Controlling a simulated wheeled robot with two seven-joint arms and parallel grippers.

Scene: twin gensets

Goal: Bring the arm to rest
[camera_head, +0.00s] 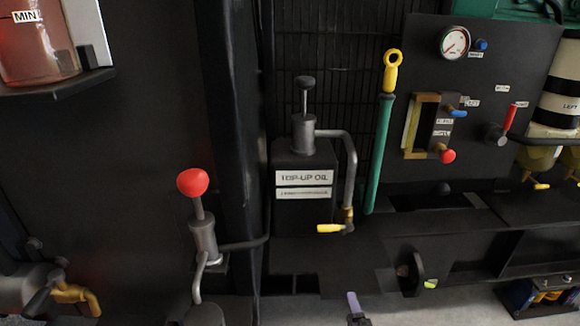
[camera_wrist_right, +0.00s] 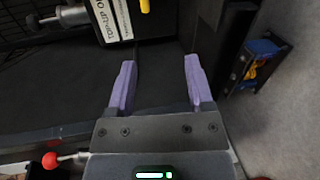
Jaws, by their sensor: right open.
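My right gripper (camera_head: 355,303) shows at the bottom middle of the head view as a purple finger and a dark mount, low in front of the black machine frame. In the right wrist view, its two purple fingers (camera_wrist_right: 160,64) stand wide apart with nothing between them. The rest of my right arm is mostly hidden below the head view's edge. My left gripper does not show.
The top-up oil box (camera_head: 304,190) with its pump and yellow-handled spout stands above the gripper. A red-knobbed pump (camera_head: 203,235) is left of it. A gauge panel (camera_head: 470,120) and a green lever (camera_head: 380,150) are right. Floor (camera_head: 440,308) shows below.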

